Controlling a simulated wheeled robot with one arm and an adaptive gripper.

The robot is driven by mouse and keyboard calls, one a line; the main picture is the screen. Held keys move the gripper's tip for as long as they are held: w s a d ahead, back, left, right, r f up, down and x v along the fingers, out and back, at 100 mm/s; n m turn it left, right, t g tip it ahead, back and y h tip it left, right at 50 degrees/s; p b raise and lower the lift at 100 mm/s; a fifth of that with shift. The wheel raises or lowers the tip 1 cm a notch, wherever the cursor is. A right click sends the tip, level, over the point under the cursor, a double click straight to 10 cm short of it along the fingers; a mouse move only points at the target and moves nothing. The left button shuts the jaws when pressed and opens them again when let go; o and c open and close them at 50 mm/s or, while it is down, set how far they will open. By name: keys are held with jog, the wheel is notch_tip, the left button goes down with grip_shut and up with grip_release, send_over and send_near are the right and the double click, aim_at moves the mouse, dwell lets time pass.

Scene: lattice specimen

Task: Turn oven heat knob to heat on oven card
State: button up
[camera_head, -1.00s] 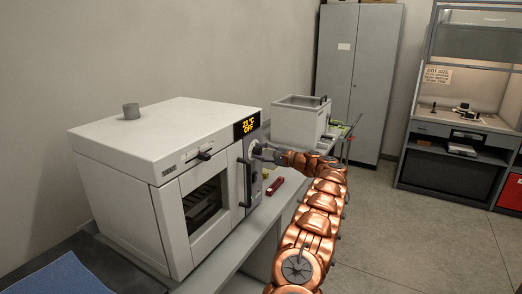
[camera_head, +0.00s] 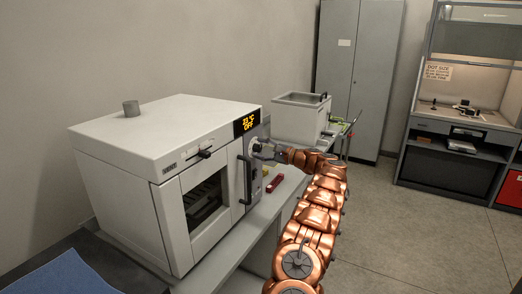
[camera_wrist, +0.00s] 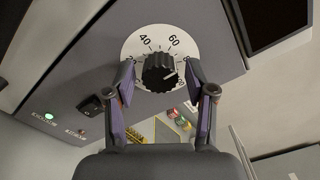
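The white oven (camera_head: 125,128) stands on the bench at left, door shut. Its amber display (camera_head: 249,124) reads OFF below a temperature of about 20 °C. In the wrist view the black heat knob (camera_wrist: 159,73) sits on a white dial (camera_wrist: 148,40) marked 20 to 80. A pale pointer mark on the knob faces right, towards the upper numbers. My gripper (camera_wrist: 160,76) is open, one fingertip on each side of the knob, with gaps visible. In the head view my gripper (camera_head: 266,151) is at the control panel and covers the knob. I cannot identify an oven card.
The oven's door handle (camera_head: 246,180) stands out left of my gripper. A black switch (camera_wrist: 89,106) and a lit green lamp (camera_wrist: 49,116) are on the panel. A red object (camera_head: 275,183) lies on the bench below. A grey box (camera_head: 299,119) stands beyond. Floor at right is clear.

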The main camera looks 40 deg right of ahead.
jog(key=shift+o, duration=0.2)
jog(key=v, duration=1.2)
dwell(2.5)
